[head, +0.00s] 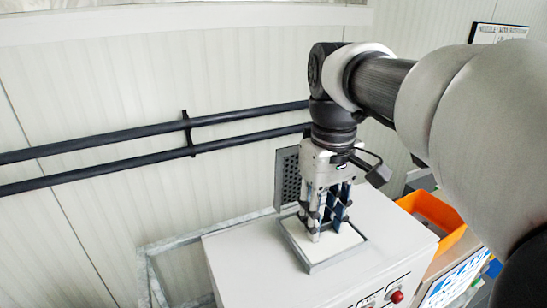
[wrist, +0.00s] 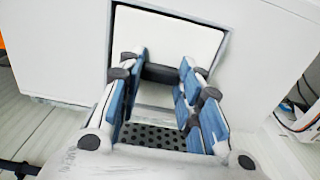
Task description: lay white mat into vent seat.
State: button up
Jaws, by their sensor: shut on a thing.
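The white mat (head: 343,240) is a flat pale square within the grey-rimmed vent seat (head: 333,262) on top of a light cabinet. The wrist view also shows the mat (wrist: 168,32), with the seat's dark rim (wrist: 222,48) along its edges. My gripper (head: 326,229) points down over the mat. In the wrist view my gripper (wrist: 163,72) has its blue-padded fingers either side of a dark bar at the mat, shut on it. The fingers hide part of the mat. I cannot tell whether the mat lies fully flat or slightly above the seat floor.
A red button (head: 397,296) is on the cabinet front. An orange bin (head: 436,215) is at right. Two dark pipes (head: 130,139) run along the wall. The cabinet top left of the seat is clear.

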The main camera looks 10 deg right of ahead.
jog(key=shift+f, duration=0.2)
jog(key=o, duration=1)
jog(key=shift+c, duration=0.2)
notch_tip(320, 180, up, 12)
jog(key=p, duration=0.1)
jog(key=shift+r, duration=0.2)
